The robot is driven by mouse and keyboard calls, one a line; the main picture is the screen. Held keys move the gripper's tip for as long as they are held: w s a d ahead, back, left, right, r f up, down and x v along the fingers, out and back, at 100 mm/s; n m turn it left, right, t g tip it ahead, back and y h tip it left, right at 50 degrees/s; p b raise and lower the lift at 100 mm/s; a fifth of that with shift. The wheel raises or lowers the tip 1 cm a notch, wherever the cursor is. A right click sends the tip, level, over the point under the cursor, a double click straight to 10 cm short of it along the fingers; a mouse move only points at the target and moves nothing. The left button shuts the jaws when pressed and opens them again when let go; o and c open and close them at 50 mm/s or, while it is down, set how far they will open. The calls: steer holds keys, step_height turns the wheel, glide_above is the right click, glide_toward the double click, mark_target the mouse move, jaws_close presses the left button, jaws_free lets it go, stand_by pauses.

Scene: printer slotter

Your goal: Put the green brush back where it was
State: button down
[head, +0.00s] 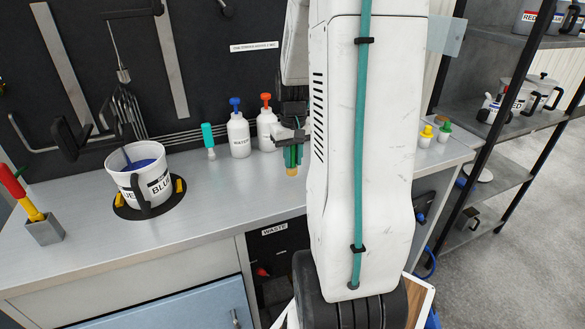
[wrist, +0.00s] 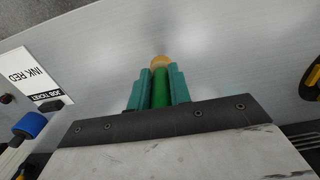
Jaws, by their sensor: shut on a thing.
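My gripper (head: 290,150) is shut on the green brush (head: 292,170) and holds it with its tan tip pointing down, above the workbench in front of the white bottles. In the wrist view the brush (wrist: 160,88) lies between the two teal fingers of my gripper (wrist: 159,90), with its tan end beyond them. A grey block holder (head: 44,231) stands at the far left of the bench with a red-and-yellow tool (head: 30,207) leaning in it. My arm hides part of the bench on the right.
An ink-red job ticket (wrist: 28,77) shows in the wrist view. The front middle of the bench (head: 215,205) is clear.

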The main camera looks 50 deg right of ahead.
mark_target(293, 168)
steer(key=shift+f, duration=1.75)
steer(key=c, duration=1.3)
jaws_free()
steer(key=shift+f, duration=0.1)
